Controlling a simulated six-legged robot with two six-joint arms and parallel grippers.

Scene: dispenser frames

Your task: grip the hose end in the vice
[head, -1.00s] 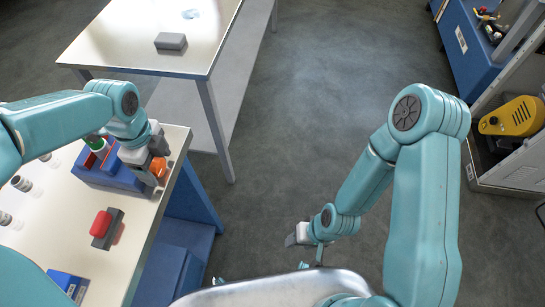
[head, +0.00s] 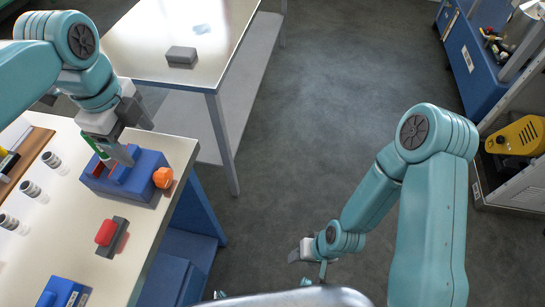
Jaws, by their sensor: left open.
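The blue vice (head: 143,187) stands near the right edge of the workbench, with an orange knob (head: 163,177) on its right side. A green piece (head: 94,145), which looks like the hose end, shows at the vice's far left with a red part (head: 97,167) beside it. My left gripper partly hides both, so I cannot tell whether the vice clamps the green piece. My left gripper (head: 117,155) is open, just above the vice's jaws and apart from the knob. My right gripper (head: 302,253) hangs over the floor, too small to read.
A red button on a dark base (head: 107,236) sits in front of the vice. Several silver-and-black cylinders (head: 33,192) and a wooden tray (head: 27,159) are at left; a blue box (head: 62,293) is nearest. A second table (head: 150,40) bears a grey block (head: 181,57).

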